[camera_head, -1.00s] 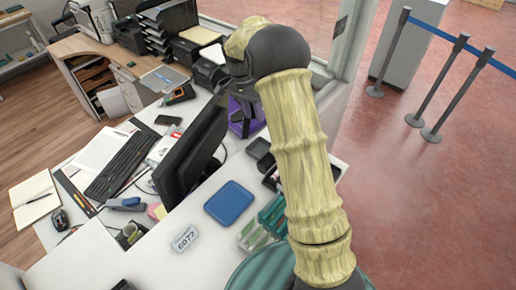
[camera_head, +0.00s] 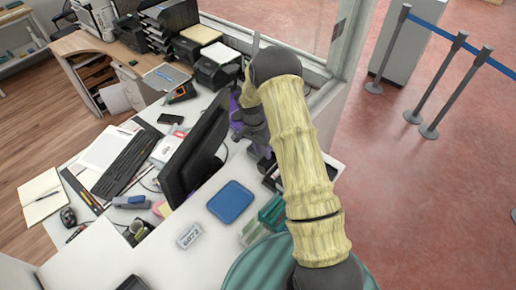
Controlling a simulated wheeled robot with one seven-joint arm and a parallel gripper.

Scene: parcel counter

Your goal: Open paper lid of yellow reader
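I cannot make out a yellow reader or its paper lid for certain. A small dark device with an orange edge (camera_head: 182,93) lies on the desk behind the monitor, too small to identify. My arm reaches from the lower right over the counter and bends down beside the monitor. My gripper is at the arm's far end, near a purple object (camera_head: 236,108), mostly hidden by my own arm. Its fingers cannot be made out. Dark items (camera_head: 267,168) on the counter are partly covered by my arm.
A black monitor (camera_head: 196,150) stands close left of my arm's end. A blue tray (camera_head: 231,202), a number sign (camera_head: 188,236) and green items (camera_head: 270,212) lie on the white counter. A window frame (camera_head: 338,60) rises behind my arm.

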